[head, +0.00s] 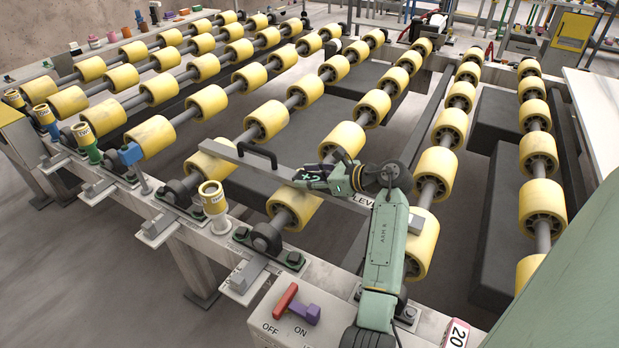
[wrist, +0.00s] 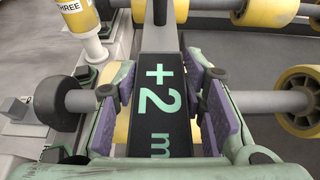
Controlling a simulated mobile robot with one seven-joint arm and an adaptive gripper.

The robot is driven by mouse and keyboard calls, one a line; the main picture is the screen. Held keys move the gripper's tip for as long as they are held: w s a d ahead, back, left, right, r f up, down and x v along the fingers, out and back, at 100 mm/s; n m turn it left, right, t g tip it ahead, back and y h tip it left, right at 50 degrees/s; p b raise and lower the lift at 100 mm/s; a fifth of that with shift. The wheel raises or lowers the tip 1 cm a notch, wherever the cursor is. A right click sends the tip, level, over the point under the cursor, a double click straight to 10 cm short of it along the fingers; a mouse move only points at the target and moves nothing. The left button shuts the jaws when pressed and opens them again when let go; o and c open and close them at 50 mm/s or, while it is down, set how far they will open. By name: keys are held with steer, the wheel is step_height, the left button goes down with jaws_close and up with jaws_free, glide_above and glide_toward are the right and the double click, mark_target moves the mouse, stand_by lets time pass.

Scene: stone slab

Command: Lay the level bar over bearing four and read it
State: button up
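The grey level bar (head: 228,154) lies across the yellow rollers, with a black handle at its left end and the word LEVEL near its right end. In the wrist view its dark display (wrist: 162,95) shows +2 and an m, cut off below. My gripper (head: 318,178) is at the middle of the bar. Its purple pads (wrist: 218,115) stand on both sides of the display, with narrow gaps that look open. A black bearing (wrist: 62,103), past the cup labelled THREE, holds the shaft under the bar. It also shows in the head view (head: 268,238); no label FOUR is readable.
A yellow cup (head: 213,196) stands on the front rail; the wrist view shows its label THREE (wrist: 82,20). A control box (head: 310,328) with a red lever (head: 285,301) and purple knob (head: 306,313), marked OFF and ON, is in front. Rows of rollers surround my arm.

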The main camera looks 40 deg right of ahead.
steer(key=o, duration=0.4)
steer(key=shift+r, duration=0.2)
steer(key=v, duration=0.7)
steer(key=shift+s+d+r+b, duration=0.15)
steer(key=shift+s+b, duration=0.1)
steer(key=shift+b, duration=0.1)
